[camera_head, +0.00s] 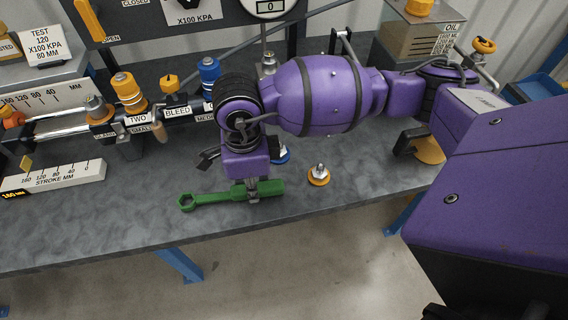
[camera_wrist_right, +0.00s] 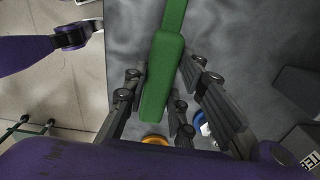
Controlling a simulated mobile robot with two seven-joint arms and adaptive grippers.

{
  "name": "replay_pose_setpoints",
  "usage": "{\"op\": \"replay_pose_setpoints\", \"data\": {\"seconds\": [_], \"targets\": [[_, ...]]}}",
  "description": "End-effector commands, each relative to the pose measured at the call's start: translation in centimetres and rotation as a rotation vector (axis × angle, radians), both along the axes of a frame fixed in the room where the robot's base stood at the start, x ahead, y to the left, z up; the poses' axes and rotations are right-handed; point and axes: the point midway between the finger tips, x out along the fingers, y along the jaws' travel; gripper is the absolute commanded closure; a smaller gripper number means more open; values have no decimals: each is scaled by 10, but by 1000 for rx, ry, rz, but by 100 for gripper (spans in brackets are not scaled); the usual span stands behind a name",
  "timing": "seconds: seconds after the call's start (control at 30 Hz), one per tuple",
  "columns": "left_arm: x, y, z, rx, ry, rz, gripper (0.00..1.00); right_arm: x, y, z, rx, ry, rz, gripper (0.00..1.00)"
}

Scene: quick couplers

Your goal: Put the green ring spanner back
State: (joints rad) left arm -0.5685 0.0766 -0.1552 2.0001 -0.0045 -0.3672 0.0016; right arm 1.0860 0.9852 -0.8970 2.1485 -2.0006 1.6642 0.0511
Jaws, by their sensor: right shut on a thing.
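The green ring spanner (camera_head: 212,197) is near the front edge of the grey bench, its ring end pointing left. My right gripper (camera_head: 252,190) comes down on it from above and is shut on its thick handle. In the right wrist view the green handle (camera_wrist_right: 162,78) runs between the fingers (camera_wrist_right: 158,112). I cannot tell whether the spanner rests on the bench or is held just above it. My left gripper does not show in the head view. No empty holder for the spanner can be made out.
An orange-based coupler (camera_head: 319,175) stands right of the spanner, and a blue-based one (camera_head: 281,154) is partly behind my gripper. A stroke scale block (camera_head: 55,177) lies at left. The valve row with an orange knob (camera_head: 128,92) stands behind. Bare bench (camera_head: 130,215) lies left of the spanner.

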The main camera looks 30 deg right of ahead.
Motion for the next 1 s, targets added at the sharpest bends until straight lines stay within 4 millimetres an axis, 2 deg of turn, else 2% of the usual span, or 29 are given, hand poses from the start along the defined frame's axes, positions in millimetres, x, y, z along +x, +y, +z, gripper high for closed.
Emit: {"op": "replay_pose_setpoints", "data": {"seconds": [0.2,0.23,0.37,0.73,1.0], "targets": [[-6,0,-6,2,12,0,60,2,1,-5,1,-4,1,100],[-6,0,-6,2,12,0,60,1,1,-5,1,-4,1,74],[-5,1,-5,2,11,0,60,2,1,-4,0,-5,1,57],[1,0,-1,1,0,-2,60,3,1,2,0,-8,1,57],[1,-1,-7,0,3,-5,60,1,3,42,0,-8,2,57]]}}
